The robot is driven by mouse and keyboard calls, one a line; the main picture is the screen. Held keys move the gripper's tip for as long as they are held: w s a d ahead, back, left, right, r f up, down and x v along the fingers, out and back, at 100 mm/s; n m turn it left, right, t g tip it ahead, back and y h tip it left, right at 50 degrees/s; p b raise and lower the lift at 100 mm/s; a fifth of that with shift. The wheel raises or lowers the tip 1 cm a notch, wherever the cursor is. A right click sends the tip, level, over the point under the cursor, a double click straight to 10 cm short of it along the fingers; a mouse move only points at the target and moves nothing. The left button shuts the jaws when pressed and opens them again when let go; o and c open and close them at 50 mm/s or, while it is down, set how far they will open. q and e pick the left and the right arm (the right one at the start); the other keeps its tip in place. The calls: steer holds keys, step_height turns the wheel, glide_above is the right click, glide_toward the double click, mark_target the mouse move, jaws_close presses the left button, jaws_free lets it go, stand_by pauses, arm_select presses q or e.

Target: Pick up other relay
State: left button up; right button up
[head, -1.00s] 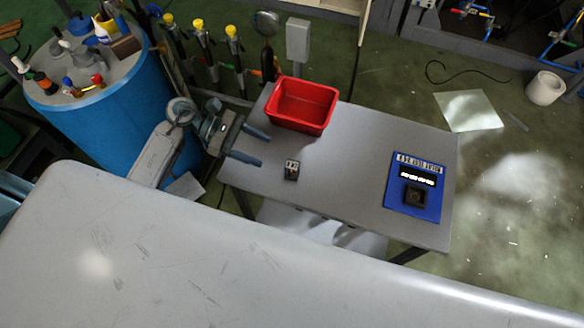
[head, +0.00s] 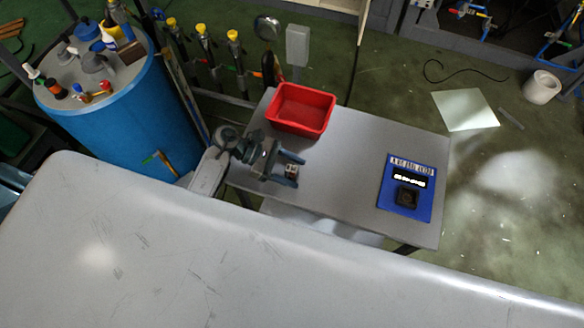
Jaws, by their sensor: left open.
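A small dark relay with a light top (head: 292,171) sits on the grey table (head: 345,185), left of its middle. My left gripper (head: 298,169) reaches in from the left, low over the table. Its fingers are open, one on the far side of the relay and one on the near side, with the relay partly hidden by them. I cannot tell whether either finger touches it. Another dark block (head: 407,197) is on the blue board (head: 425,207) at the right of the table. My right gripper is not in view.
A red bin (head: 301,108) stands at the table's back left. A blue drum (head: 140,110) with bottles and tools on top is at the left. A large pale surface (head: 220,255) fills the foreground. The table is clear between the relay and the blue board.

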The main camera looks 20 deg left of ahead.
arm_select(q)
steer(key=shift+f, duration=0.1)
steer(key=shift+c, duration=0.7)
steer(key=c, duration=0.9)
steer(key=shift+r, duration=0.2)
